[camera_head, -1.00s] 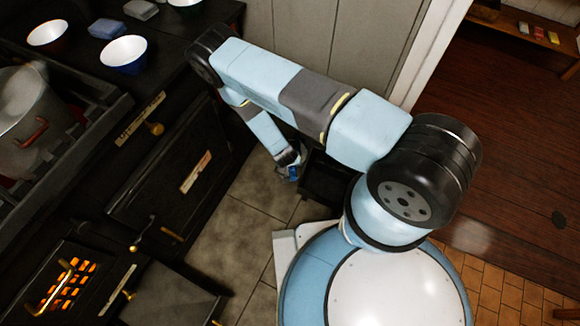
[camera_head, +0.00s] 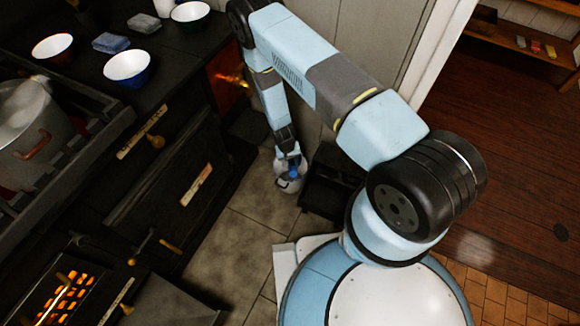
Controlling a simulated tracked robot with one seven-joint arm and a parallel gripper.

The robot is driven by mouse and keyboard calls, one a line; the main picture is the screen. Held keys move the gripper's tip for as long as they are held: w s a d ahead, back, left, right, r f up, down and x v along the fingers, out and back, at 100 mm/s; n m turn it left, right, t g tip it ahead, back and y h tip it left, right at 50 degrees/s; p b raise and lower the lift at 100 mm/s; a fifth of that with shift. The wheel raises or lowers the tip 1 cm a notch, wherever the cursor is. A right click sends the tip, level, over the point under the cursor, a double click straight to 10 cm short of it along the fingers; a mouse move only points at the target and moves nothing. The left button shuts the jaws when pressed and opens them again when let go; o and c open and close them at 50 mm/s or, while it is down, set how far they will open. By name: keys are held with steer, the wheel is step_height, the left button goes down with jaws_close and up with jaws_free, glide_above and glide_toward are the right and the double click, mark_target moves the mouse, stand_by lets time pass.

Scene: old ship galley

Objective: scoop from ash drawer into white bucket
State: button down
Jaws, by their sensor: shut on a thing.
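My gripper (camera_head: 287,150) points down over the floor between the stove and the black box. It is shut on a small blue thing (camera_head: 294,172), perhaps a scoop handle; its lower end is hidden. The white bucket (camera_head: 283,187) stands on the tiles right below my gripper. I cannot tell whether the held thing is inside the bucket or above it. An open black box (camera_head: 322,193), perhaps the ash drawer, lies on the floor just right of the bucket. Its contents are too dark to tell.
The black stove (camera_head: 165,190) fills the left, with a large pot (camera_head: 30,125), bowls (camera_head: 127,68) and folded cloths (camera_head: 143,23) on top. A glowing grate (camera_head: 62,300) is at lower left. Clear tiles (camera_head: 235,240) lie in front. A pale wall is behind the bucket.

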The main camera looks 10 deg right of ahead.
steer(key=shift+w+r+g, duration=0.6)
steer(key=shift+r, duration=0.05)
steer(key=shift+w+d+r+n+g, duration=0.1)
steer(key=shift+w+r+g, duration=0.3)
steer(key=shift+w+g, duration=0.6)
steer(key=shift+w+d+r+n+g, duration=0.1)
steer(key=shift+w+r+g, duration=0.3)
steer(key=shift+w+g, duration=0.6)
steer(key=shift+w+r+n+g, duration=0.1)
steer(key=shift+w+r+g, duration=0.4)
steer(key=shift+w, duration=0.8)
steer(key=shift+w+r+g, duration=0.15)
steer(key=shift+w+g, duration=0.25)
steer(key=shift+w, duration=0.05)
